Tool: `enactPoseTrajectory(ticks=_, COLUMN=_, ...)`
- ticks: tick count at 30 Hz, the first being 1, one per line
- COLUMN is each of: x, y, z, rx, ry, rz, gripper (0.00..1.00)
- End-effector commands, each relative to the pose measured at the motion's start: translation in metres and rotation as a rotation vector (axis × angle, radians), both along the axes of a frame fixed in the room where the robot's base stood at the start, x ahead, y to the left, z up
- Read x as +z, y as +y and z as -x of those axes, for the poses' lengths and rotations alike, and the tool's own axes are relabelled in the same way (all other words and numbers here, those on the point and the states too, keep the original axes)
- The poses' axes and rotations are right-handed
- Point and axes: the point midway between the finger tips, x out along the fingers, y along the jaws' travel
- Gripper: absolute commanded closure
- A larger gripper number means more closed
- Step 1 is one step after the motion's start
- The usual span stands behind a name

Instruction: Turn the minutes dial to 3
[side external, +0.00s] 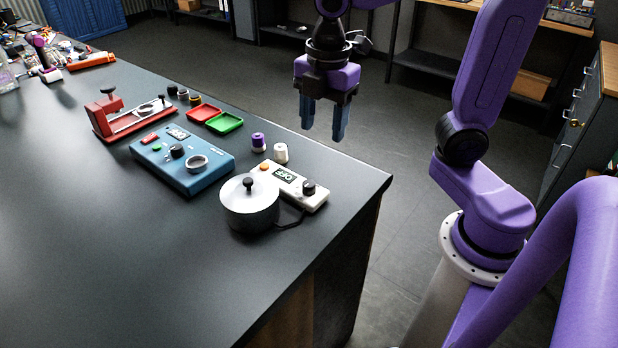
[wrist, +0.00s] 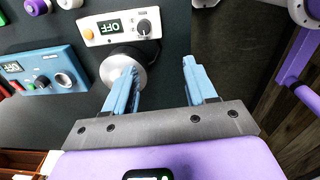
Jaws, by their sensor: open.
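My gripper (side external: 323,124) is open and empty, in the air beyond the bench's right edge. In the wrist view its blue fingers (wrist: 158,72) are spread apart, touching no dial. A white control box (side external: 290,186) carries a lit display, an orange button and a black dial (side external: 309,187); that dial also shows in the wrist view (wrist: 143,28). The display (wrist: 110,28) appears to read OFF, upside down. I cannot read which dial is for minutes.
A lidded metal pot (side external: 249,207) stands against the white box, with a black cable beside it. Purple (side external: 258,142) and white (side external: 280,153) knob-like pieces stand behind. Red and green trays (side external: 224,123) and a red fixture (side external: 130,114) lie farther left. The front bench top is clear.

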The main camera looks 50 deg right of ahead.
Motion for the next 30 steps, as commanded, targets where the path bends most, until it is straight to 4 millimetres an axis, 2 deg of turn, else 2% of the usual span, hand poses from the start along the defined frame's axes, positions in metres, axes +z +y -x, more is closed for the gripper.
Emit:
enactPoseTrajectory(ticks=3, x=0.009, y=-0.004, z=-0.019, rx=0.064, ry=-0.004, rz=0.005, gripper=0.44)
enactPoseTrajectory(ticks=6, x=0.014, y=-0.007, z=-0.027, rx=0.102, ry=-0.005, rz=0.008, gripper=0.44)
enactPoseTrajectory(ticks=13, x=0.007, y=-0.009, z=-0.031, rx=0.126, ry=-0.002, rz=0.011, gripper=0.44)
enactPoseTrajectory(ticks=17, x=-0.012, y=-0.009, z=-0.031, rx=0.125, ry=0.001, rz=0.013, gripper=0.44)
enactPoseTrajectory(ticks=30, x=-0.094, y=-0.009, z=-0.034, rx=0.125, ry=0.003, rz=0.014, gripper=0.44)
